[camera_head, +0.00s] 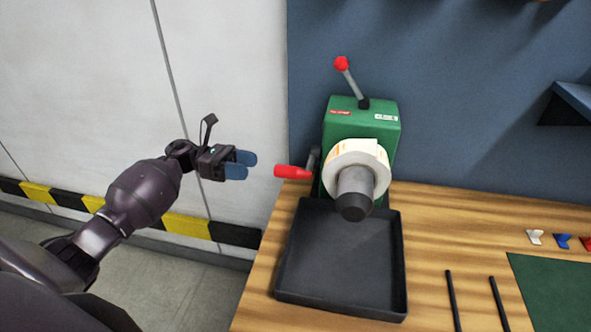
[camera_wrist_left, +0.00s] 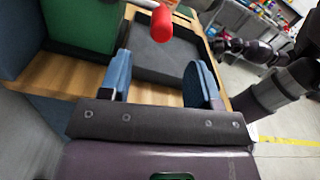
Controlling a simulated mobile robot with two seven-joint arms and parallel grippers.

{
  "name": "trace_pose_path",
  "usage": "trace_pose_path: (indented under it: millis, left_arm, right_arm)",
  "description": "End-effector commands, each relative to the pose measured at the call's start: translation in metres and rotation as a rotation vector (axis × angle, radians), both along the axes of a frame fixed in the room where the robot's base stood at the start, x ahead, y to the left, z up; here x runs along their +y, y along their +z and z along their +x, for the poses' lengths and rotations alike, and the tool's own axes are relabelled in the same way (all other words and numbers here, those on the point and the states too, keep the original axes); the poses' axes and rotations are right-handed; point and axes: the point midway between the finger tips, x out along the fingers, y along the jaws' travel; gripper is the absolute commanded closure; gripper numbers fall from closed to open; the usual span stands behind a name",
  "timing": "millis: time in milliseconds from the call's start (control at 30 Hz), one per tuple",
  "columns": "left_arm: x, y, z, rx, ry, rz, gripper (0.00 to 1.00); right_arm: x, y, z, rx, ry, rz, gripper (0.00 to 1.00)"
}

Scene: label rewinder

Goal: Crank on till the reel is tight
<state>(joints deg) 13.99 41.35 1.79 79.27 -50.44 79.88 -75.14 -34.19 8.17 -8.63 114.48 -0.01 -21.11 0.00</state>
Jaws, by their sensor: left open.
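The label rewinder is a green box (camera_head: 385,122) on the wooden bench. A white label roll (camera_head: 358,158) sits on its front spindle (camera_head: 355,192). A red crank handle (camera_head: 291,171) sticks out on its left side; it also shows in the left wrist view (camera_wrist_left: 161,22). My left gripper (camera_head: 243,165) has blue fingers and is open and empty, just left of the handle with a small gap. In the left wrist view the handle lies beyond my spread fingertips (camera_wrist_left: 158,62), not between them. A dark arm, apparently my right, shows at the upper right there; its jaws are unclear.
A black tray (camera_head: 393,300) lies under the spindle. A red-knobbed lever (camera_head: 342,64) rises from the rewinder's top. Two black rods (camera_head: 453,300), a green mat (camera_head: 555,290) and small coloured clips (camera_head: 562,241) lie at the right. A blue panel (camera_head: 450,80) stands behind.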

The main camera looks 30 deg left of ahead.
Motion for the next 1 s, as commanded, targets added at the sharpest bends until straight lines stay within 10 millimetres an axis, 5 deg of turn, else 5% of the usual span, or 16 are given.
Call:
trace_pose_path:
  millis: [267, 700, 1000]
  left_arm:
    - [-0.014, 0.002, 0.002, -0.041, -0.007, 0.005, 0.43]
    - [-0.083, 0.003, 0.02, -0.04, -0.007, 0.004, 0.43]
    - [-0.105, 0.001, 0.025, -0.038, -0.005, 0.005, 0.43]
  right_arm:
    - [-0.002, 0.0, -0.004, 0.01, -0.001, -0.004, 1.0]
    - [-0.002, 0.02, -0.002, -0.002, -0.004, -0.003, 1.0]
    - [0.0, 0.031, 0.005, -0.022, -0.004, 0.002, 1.0]
